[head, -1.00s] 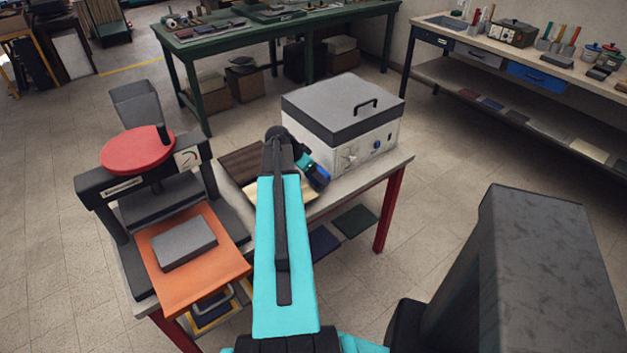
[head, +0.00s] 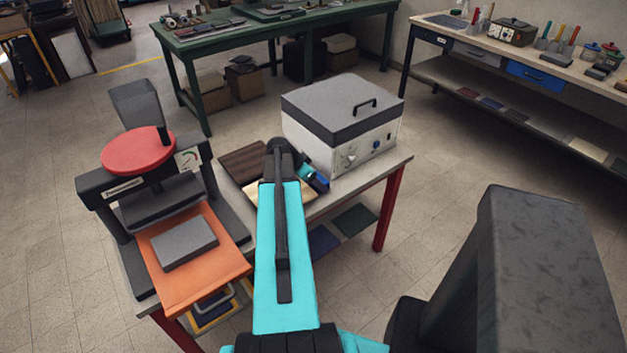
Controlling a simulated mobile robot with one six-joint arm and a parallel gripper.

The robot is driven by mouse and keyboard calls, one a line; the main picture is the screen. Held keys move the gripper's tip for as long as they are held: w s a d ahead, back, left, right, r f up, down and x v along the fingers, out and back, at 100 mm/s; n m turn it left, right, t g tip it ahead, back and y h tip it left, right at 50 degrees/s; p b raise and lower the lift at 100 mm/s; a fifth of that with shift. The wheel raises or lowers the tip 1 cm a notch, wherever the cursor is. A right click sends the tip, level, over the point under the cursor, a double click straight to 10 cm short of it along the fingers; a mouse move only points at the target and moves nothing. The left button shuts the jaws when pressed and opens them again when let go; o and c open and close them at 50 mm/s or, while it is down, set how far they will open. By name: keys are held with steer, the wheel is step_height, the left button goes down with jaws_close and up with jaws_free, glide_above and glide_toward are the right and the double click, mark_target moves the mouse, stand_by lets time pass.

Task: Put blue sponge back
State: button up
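My arm reaches forward over the table, and my gripper (head: 318,181) is at its far end, in front of the white box with the grey lid (head: 341,122). The arm hides much of the wrist, and the fingers do not show clearly. A small dark blue patch shows at the gripper's end; I cannot tell whether it is the blue sponge or part of the gripper. No other clear blue sponge shows on this table. A light wooden board (head: 301,193) and a dark brown board (head: 240,165) lie under and beside the wrist.
A press with a red disc (head: 137,152) stands at the left. A grey block (head: 184,243) lies on its orange plate (head: 205,285). A green table (head: 240,33) and a long workbench (head: 465,37) stand behind. Open floor lies to the right of the table.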

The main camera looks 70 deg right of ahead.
steer(key=shift+f, duration=0.15)
steer(key=o, duration=1)
steer(key=shift+r, duration=0.3)
steer(key=shift+b+v, duration=1.05)
steer(key=shift+v, duration=4.9)
